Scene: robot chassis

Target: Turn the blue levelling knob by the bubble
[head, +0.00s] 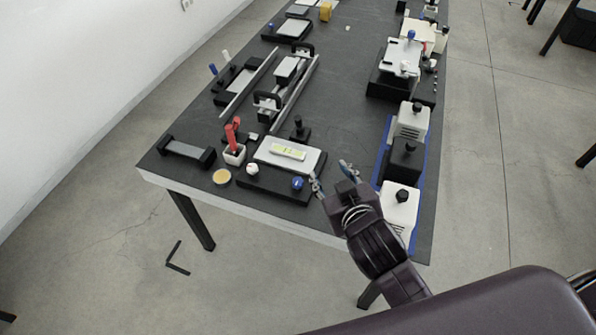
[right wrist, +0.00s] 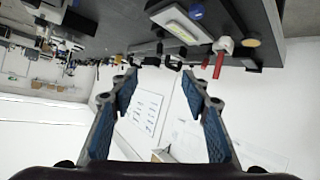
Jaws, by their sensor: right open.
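The blue levelling knob (head: 297,183) stands at the front right corner of a dark base plate (head: 262,184). The bubble level (head: 288,151), a yellow-green vial in a white bar, lies on the light block of that plate. In the right wrist view the picture is upside down, with the blue knob (right wrist: 196,13) and the level (right wrist: 187,24) near the top edge. My right gripper (head: 330,173) is open and empty, just right of the blue knob and apart from it. Its spread fingers (right wrist: 158,76) also show in the right wrist view. My left gripper is out of view.
A white knob (head: 252,169) stands at the plate's left, near a red-handled tool in a white cup (head: 234,155). A black-knobbed post (head: 299,131) stands behind the plate. White and black boxes with knobs (head: 399,203) line the right. Bare tabletop (head: 352,120) lies between.

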